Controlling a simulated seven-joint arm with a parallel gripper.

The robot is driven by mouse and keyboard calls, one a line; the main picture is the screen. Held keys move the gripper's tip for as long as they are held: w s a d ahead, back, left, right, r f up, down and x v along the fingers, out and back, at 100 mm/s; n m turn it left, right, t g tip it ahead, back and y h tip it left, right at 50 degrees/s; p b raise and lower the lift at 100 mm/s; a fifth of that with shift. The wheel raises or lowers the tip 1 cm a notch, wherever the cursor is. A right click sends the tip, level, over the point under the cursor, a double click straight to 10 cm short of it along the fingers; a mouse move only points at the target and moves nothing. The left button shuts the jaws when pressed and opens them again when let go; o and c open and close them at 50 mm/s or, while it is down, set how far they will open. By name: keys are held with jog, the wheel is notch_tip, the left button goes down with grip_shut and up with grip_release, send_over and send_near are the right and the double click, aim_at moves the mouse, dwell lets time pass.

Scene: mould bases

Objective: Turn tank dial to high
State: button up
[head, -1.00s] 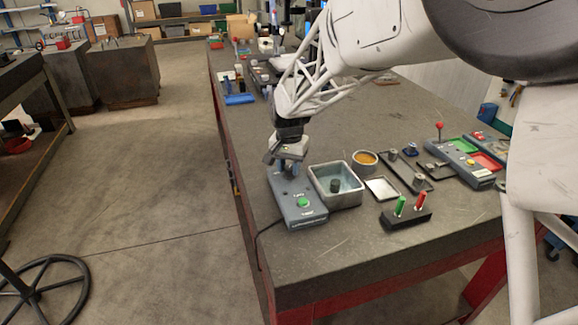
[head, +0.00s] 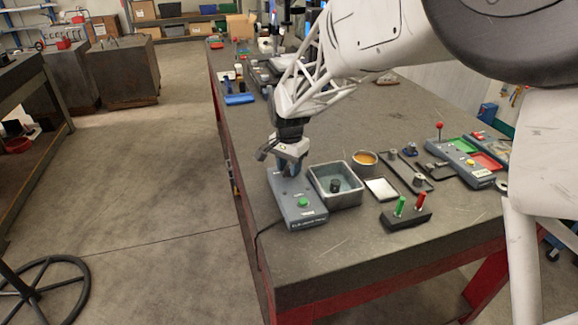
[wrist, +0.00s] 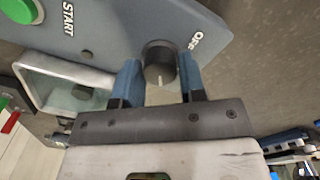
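The tank dial (wrist: 159,66) is a black round knob with a white pointer line, on a grey control box (head: 292,200) at the table's near left. In the wrist view the pointer line points down the picture, away from the OFF label (wrist: 195,42) at upper right. My gripper (wrist: 160,75) has its blue fingers one on each side of the dial, close against it with no clear gap. In the head view my gripper (head: 284,168) is over the far end of the box and hides the dial. No HIGH label can be read.
The box also has a green START button (wrist: 22,9). A metal tank (head: 357,197) stands just right of the box, with a black block holding green and red pegs (head: 405,219) in front. An orange-filled cup (head: 365,159) and several trays lie further right.

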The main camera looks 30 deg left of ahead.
aim_at(289, 168)
jog(key=o, duration=0.3)
jog(key=shift+o, duration=0.2)
jog(key=shift+r, duration=0.1)
jog(key=shift+r, duration=3.8)
